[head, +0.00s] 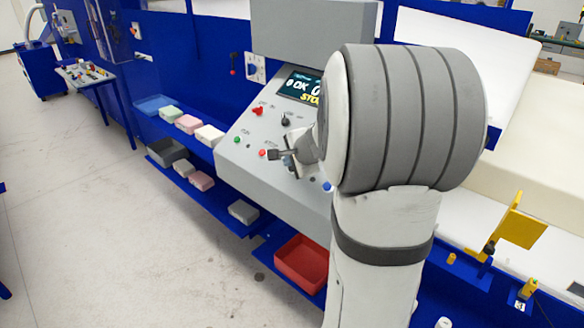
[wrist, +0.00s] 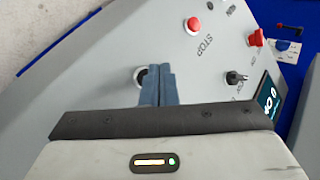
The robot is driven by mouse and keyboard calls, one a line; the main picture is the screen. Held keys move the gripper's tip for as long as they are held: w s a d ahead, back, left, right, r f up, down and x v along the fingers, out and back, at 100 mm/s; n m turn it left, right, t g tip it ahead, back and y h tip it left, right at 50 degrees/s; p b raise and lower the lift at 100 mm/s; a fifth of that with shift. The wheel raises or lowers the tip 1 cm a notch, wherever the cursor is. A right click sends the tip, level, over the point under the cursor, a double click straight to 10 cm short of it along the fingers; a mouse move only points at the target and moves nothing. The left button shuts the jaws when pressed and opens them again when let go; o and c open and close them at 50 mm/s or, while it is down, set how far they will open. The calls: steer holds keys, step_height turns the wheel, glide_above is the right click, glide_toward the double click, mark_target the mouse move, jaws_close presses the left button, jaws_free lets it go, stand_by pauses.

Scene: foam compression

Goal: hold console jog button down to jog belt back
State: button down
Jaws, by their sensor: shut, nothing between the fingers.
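The grey sloped console (head: 236,165) carries several buttons and switches. In the wrist view, my gripper (wrist: 159,70) is shut, with its two fingers together and nothing between them. Its fingertips overlap a dark round button with a pale ring (wrist: 140,77), whose right part is hidden. I cannot read a label for this button or tell whether the fingertips press it. In the head view, my gripper (head: 270,154) points left, low over the console face, beside a red button (head: 262,153). My arm hides part of the console there.
A red button marked STOP (wrist: 193,25), a red switch (wrist: 255,39) and a black knob (wrist: 235,78) are close by. The console display (head: 300,87) is above them. Shelves with foam blocks and a red bin (head: 301,263) are beside and below.

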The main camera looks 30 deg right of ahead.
steer(key=shift+f, duration=0.15)
steer(key=shift+d+f+b, duration=0.2)
steer(key=shift+d+b, duration=0.05)
steer(key=shift+b, duration=0.25)
